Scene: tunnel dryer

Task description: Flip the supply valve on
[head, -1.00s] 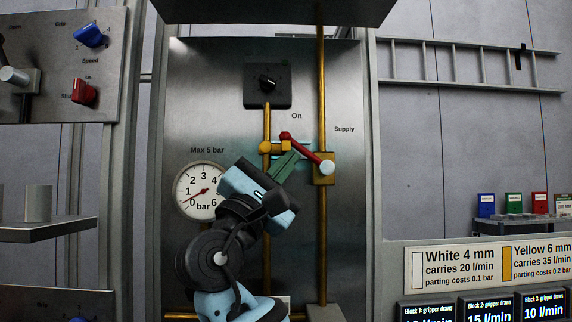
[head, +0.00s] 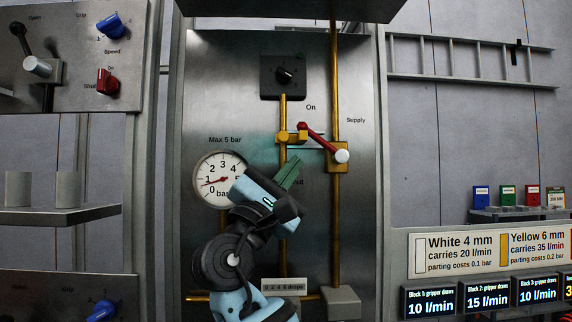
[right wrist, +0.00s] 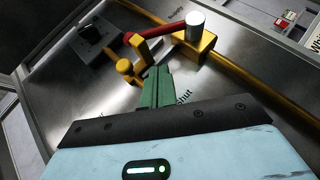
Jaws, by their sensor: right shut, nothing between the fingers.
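The supply valve's red lever (head: 318,137) slants up and left from a white pivot knob (head: 341,156) on a yellow valve body (head: 336,165), on the right-hand pipe under the "Supply" label. Its red end lies below the "On" label, close to a yellow fitting (head: 291,137) on the left pipe. My right gripper (head: 293,169) is shut and empty, its green fingers just below and left of the lever, seemingly apart from it. The right wrist view shows the shut fingers (right wrist: 157,88) below the red lever (right wrist: 150,36) and the knob (right wrist: 194,28). My left gripper is out of view.
A pressure gauge (head: 221,178) reads low, left of my right gripper. A black dial (head: 284,76) sits above. A "Shut" label is partly hidden behind the fingers. A side panel with blue and red knobs stands left, and a shelf (head: 70,214) juts out below it.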

